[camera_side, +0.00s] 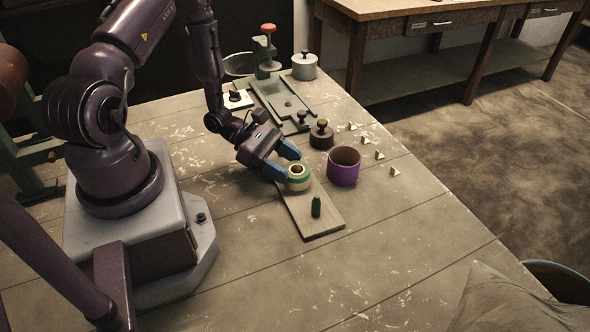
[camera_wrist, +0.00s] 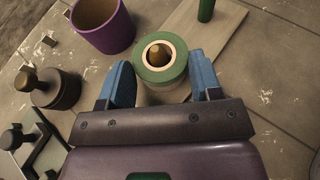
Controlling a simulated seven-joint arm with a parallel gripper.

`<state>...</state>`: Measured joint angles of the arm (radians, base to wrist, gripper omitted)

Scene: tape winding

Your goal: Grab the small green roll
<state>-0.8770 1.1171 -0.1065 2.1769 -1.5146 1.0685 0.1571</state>
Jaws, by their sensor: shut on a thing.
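The small green roll (camera_side: 299,183) has a pale inner ring and stands at the far end of a flat wooden board (camera_side: 322,224). A brown peg tip shows inside its hole in the wrist view, where the roll (camera_wrist: 160,74) sits between the fingers. My gripper (camera_side: 283,161), with blue fingers, is shut on the roll from the arm's side. In the wrist view the fingers of my gripper (camera_wrist: 163,84) flank the roll; their contact points are partly hidden.
A green peg (camera_side: 316,207) stands on the board's near end. A dark knobbed weight (camera_side: 321,136) and a green metal fixture (camera_side: 283,101) are behind.

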